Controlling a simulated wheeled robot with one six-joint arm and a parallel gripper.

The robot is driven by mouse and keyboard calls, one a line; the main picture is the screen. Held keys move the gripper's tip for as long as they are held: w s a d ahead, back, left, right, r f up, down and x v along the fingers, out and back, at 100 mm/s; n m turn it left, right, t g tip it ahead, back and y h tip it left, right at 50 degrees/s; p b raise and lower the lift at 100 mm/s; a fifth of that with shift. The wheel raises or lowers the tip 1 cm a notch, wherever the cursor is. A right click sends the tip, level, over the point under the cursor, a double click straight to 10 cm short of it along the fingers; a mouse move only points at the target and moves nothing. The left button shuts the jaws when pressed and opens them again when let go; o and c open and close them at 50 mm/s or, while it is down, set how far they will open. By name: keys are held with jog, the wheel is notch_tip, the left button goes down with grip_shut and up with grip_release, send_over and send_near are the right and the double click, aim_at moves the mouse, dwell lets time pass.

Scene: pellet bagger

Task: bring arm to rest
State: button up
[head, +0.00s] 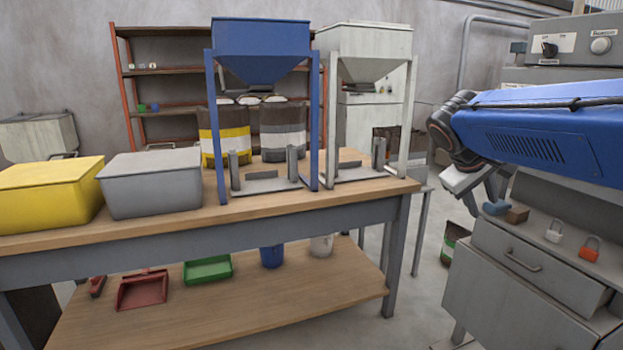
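My blue arm reaches in from the right edge of the head view, above the grey drawer cabinet (520,295). At its end, past a dark wrist joint, my gripper (478,190) hangs beside the cabinet's left end. It is small and partly hidden by the wrist, so its opening does not show clearly. I see nothing clearly held in it. It is apart from the workbench (200,225), to the right of the bench's right end.
A blue hopper (260,50) and a white hopper (365,42) stand on the bench, with a yellow bin (50,190) and a grey bin (155,185) to their left. Small blocks and padlocks (590,250) lie on the cabinet. A gap of floor separates bench and cabinet.

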jog(key=s+a+f+m+y, duration=0.1)
jog(key=s+a+f+y, duration=0.2)
jog(key=s+f, duration=0.6)
jog(key=s+a+f+m+y, duration=0.2)
jog(key=s+a+f, duration=0.5)
jog(key=s, duration=0.9)
notch_tip(320, 180, down, 3)
jog(key=shift+s+a+r+y, duration=0.15)
jog(key=shift+s+y, duration=0.15)
jog(key=shift+y, duration=0.6)
